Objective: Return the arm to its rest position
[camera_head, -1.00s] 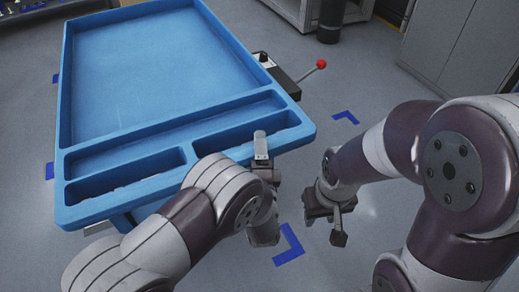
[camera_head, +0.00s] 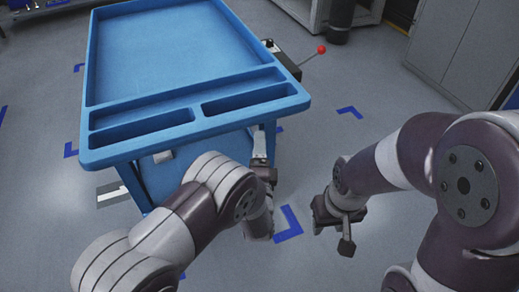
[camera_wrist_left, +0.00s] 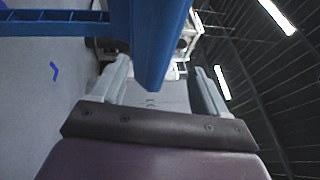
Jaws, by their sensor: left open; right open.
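My left gripper (camera_head: 262,170) is in the lower middle of the head view, close to the front right corner of the blue cart (camera_head: 170,142). Its jaws are open and I see nothing held. In the left wrist view the two fingers stand apart (camera_wrist_left: 162,80), with a blue edge of the cart (camera_wrist_left: 155,45) showing between and beyond them; I cannot tell whether they touch it. My right gripper (camera_head: 335,212) hangs over the grey floor right of the cart, open and empty. Both arms are bent in front of me.
The cart's large tray and two front compartments look empty. A lever with a red knob (camera_head: 321,49) sticks out at its right side. Grey cabinets (camera_head: 448,50) stand at the back right. Blue corner marks (camera_head: 289,222) lie on the floor, which is clear around my right gripper.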

